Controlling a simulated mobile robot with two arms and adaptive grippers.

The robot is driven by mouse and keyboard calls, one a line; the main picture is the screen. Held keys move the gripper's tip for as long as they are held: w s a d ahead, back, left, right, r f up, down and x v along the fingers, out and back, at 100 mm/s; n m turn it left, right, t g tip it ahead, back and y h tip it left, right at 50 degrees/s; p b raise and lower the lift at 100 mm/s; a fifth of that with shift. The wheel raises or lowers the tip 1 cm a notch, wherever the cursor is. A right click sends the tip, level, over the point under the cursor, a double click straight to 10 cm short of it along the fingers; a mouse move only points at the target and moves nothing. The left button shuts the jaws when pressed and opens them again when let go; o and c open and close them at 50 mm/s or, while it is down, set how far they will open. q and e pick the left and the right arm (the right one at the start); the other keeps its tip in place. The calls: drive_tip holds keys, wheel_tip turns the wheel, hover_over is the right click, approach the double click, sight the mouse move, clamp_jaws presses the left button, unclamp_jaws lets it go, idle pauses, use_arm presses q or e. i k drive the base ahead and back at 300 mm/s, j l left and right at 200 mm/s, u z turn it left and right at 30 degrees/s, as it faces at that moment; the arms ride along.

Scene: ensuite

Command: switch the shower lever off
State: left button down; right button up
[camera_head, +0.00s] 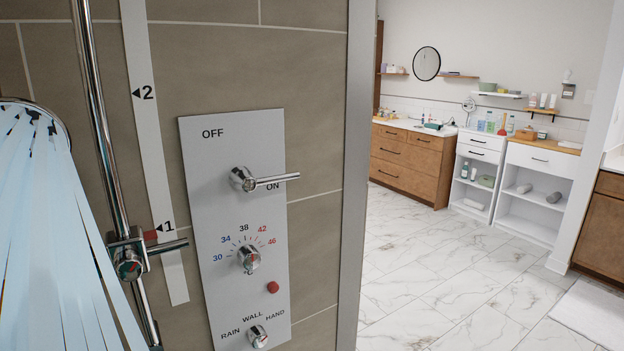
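The shower lever (272,181) is a chrome handle on a grey control panel (215,200) fixed to the tiled wall. The word OFF stands at the panel's upper left. Water streams (45,230) fall from a shower head (35,112) at the left edge. Neither of my grippers shows in the head view.
A chrome riser rail (100,130) with a slider (130,258) stands left of the panel. Below the lever are a temperature knob (248,258), a red button (272,287) and an outlet selector (258,336). Open marble floor (440,270) lies right of the wall's edge.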

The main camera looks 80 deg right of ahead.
sight(240, 177)
drive_tip(key=z, duration=2.3)
